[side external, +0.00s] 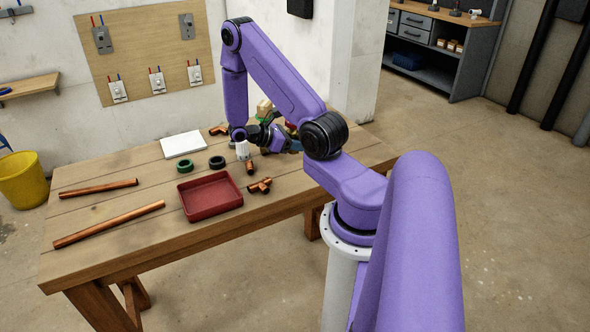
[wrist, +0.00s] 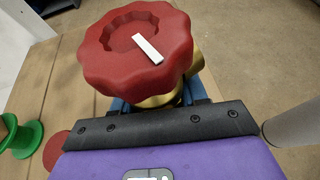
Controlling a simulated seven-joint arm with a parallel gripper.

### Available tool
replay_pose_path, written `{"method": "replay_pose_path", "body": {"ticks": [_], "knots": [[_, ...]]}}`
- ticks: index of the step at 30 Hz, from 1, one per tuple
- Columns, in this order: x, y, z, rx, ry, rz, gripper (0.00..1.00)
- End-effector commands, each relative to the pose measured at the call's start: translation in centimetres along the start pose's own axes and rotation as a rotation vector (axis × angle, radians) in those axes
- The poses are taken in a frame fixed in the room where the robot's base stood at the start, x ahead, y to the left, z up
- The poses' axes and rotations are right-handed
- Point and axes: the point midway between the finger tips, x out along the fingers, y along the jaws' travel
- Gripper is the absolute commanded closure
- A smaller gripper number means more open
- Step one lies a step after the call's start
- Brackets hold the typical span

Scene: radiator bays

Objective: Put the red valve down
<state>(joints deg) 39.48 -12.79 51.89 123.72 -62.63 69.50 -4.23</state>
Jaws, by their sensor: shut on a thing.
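The red valve (wrist: 120,52) fills the upper middle of the wrist view. It has a scalloped red handwheel with a white mark and a brass body (wrist: 157,100) under it. My gripper (wrist: 160,104) is shut on it, with the blue fingers partly hidden behind the brass body and the dark gripper edge. In the side view my gripper (side external: 282,138) is over the far right part of the workbench. Only a small bit of red shows there beside it, and my arm hides most of the valve. I cannot tell whether the valve touches the bench.
A green spool (wrist: 22,138) and a flat red disc (wrist: 56,150) lie left of my gripper in the wrist view.

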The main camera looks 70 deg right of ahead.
Motion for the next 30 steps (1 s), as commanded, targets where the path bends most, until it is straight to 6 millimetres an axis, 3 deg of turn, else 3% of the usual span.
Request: {"method": "replay_pose_path", "body": {"ticks": [6,21,30], "knots": [[1.1,-0.1,-2.5,-0.001,-0.002,-0.002,1.0],[2.7,0.0,-6.5,0.0,-0.001,0.0,1.0],[2.9,0.0,-6.9,0.002,0.0,0.001,1.0]]}}
